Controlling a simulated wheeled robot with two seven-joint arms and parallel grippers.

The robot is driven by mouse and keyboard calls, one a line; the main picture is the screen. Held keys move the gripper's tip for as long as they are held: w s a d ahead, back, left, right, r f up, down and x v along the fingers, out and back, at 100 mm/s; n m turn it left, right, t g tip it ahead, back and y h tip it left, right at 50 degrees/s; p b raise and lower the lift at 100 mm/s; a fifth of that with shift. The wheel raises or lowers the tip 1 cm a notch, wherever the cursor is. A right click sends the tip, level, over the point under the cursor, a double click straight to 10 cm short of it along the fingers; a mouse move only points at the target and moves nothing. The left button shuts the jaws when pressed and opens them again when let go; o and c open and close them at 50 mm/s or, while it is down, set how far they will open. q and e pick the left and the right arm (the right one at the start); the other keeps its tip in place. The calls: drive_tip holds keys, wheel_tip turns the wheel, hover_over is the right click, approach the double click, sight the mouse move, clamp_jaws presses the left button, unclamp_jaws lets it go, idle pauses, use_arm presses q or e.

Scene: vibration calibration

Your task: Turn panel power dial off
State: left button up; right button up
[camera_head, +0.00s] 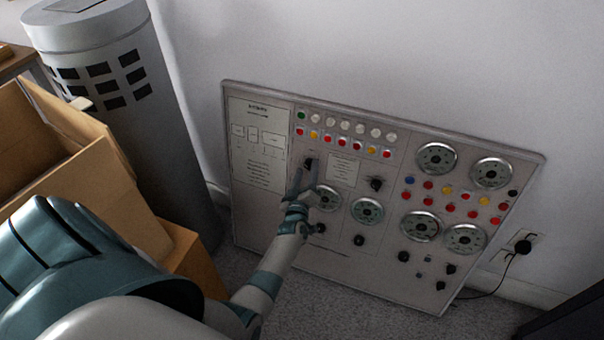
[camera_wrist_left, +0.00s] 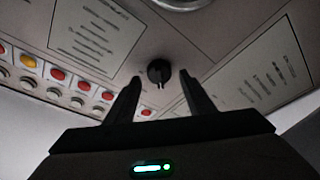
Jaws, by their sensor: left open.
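The control panel (camera_head: 330,262) leans upright against the wall, with rows of buttons, round gauges and several black dials. My left gripper (camera_head: 308,172) is in front of its upper left part, close to a black dial (camera_head: 309,162). In the left wrist view this black dial (camera_wrist_left: 159,72) lies ahead, between the two open fingers (camera_wrist_left: 160,88), which look short of it. Its pointer mark aims down in that view. Another black dial (camera_head: 376,184) is to the right. My right gripper is not in view.
A cardboard box (camera_head: 80,170) and a grey cylinder (camera_head: 125,85) stand at the left. A plug sits in a wall outlet (camera_head: 522,242) at the right, with its cable on the floor. A dark object (camera_head: 570,318) fills the lower right corner.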

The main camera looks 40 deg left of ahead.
use_arm(q)
drive_tip(key=shift+s+d, duration=0.15)
drive_tip(key=shift+s, duration=0.15)
drive_tip(key=v, duration=1.6)
drive_tip(key=shift+s, duration=0.25)
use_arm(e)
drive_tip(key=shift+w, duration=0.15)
use_arm(q)
drive_tip(key=shift+d, duration=0.2)
drive_tip(key=s+d+f+m+g+h+p, duration=0.1)
drive_tip(key=s+d+f+m+g+h, duration=0.2)
drive_tip(key=d+f, duration=0.35)
drive_tip(key=s+d+f+m+g+h+p, duration=0.1)
drive_tip(key=s+d+f+m+h, duration=0.1)
drive_tip(key=d+f+m+h, duration=0.35)
drive_tip(key=s+d+f+m+g, duration=0.1)
drive_tip(key=s+f+m+g, duration=0.2)
drive_tip(key=s+f, duration=0.5)
drive_tip(key=s+d+f+m+g+p, duration=0.1)
drive_tip(key=s+f+m+g, duration=0.3)
drive_tip(key=s+f, duration=0.4)
drive_tip(key=s+d+m, duration=0.1)
drive_tip(key=s, duration=0.2)
drive_tip(key=shift+s+d, duration=0.3)
drive_tip(key=shift+s, duration=0.1)
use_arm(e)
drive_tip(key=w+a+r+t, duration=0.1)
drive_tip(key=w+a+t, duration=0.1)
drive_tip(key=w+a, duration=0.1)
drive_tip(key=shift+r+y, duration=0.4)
